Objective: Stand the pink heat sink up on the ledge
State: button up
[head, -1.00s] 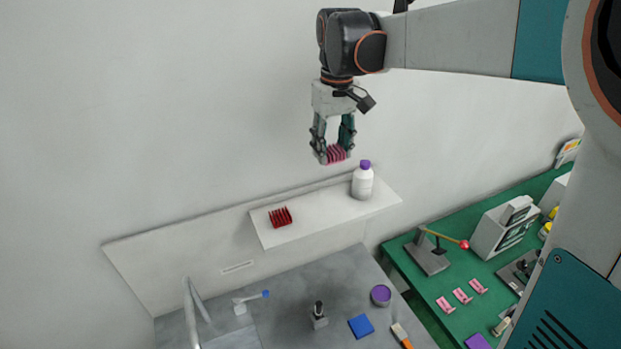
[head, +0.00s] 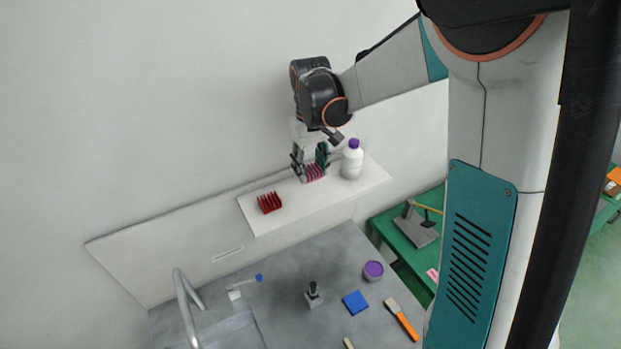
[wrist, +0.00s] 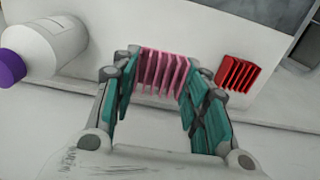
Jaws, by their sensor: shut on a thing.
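The pink heat sink (head: 315,172) is a small finned block between the fingertips of my gripper (head: 312,170). In the wrist view the pink heat sink (wrist: 162,73) sits between both teal finger pads, fins showing. My gripper (wrist: 160,78) is shut on it. In the head view it is low over the white ledge (head: 285,217), between a red heat sink and a white bottle. I cannot tell whether the heat sink touches the ledge. Its underside is hidden.
A red heat sink (head: 269,202) stands on the ledge to the left. A white bottle with a purple cap (head: 352,160) stands close to the right of my gripper. The front of the ledge between them is clear. A grey counter (head: 290,270) lies below.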

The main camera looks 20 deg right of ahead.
aim_at(310, 189)
jog(key=shift+f, duration=2.5)
jog(key=shift+s, duration=0.1)
jog(key=shift+f, duration=0.1)
jog(key=o, duration=1.1)
jog(key=shift+c, duration=0.2)
